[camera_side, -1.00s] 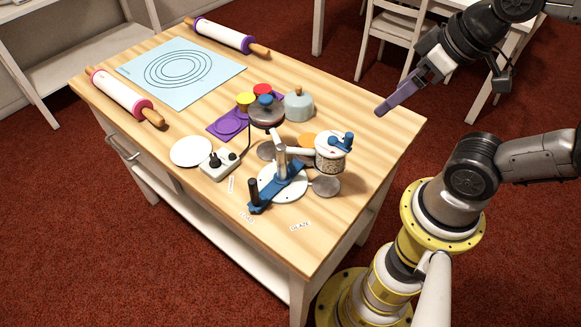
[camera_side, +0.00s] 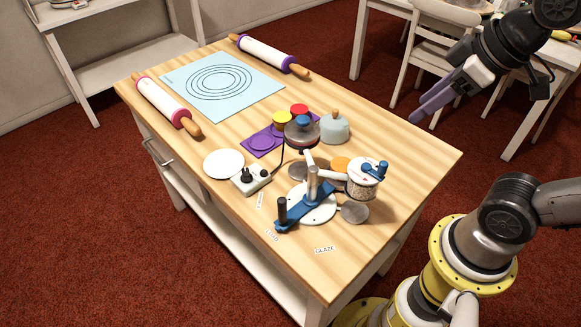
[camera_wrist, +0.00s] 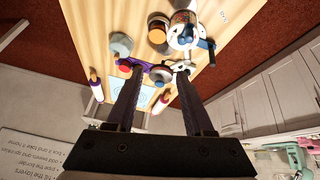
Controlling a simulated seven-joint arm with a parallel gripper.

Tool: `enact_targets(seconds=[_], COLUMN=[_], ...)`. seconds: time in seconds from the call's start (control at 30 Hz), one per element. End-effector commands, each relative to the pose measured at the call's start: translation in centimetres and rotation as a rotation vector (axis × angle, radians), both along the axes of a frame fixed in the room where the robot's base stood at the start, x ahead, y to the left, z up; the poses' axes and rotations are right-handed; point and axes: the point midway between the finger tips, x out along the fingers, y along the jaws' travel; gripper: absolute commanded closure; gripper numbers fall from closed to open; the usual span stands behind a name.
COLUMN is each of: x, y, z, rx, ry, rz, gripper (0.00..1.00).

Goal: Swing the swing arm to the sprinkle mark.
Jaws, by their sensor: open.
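The blue swing arm (camera_side: 294,212) lies across a round white base (camera_side: 318,213) on the table, by a grey upright post (camera_side: 313,183). Its black handle (camera_side: 281,207) stands at the front-left end, close to a small label (camera_side: 271,236) too small to read surely. Another label reads GLAZE (camera_side: 325,249); a third (camera_side: 260,201) is unreadable, so I cannot tell which is the sprinkle mark. My gripper (camera_side: 416,116) is beyond the table's right edge, well apart from the swing arm. The wrist view shows its two fingers (camera_wrist: 159,71) apart, with nothing between them.
A white speckled cup (camera_side: 362,188) with a blue top is beside the base. A control box (camera_side: 250,180), a white plate (camera_side: 223,164), a grey domed pot (camera_side: 334,130) and a purple tray (camera_side: 262,142) stand nearby. The table's front right is clear.

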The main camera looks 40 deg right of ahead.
Motion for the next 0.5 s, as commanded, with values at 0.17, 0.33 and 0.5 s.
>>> enact_targets(seconds=[0.17, 0.33, 0.5], x=[5.3, 10.7, 14.7], y=[2.5, 6.8, 12.5], z=[1.1, -0.3, -4.3], rx=[-0.065, -0.120, -0.167], ry=[0.082, 0.187, 0.303], rz=[0.214, 0.440, 0.641], gripper=[0.47, 0.47, 0.47])
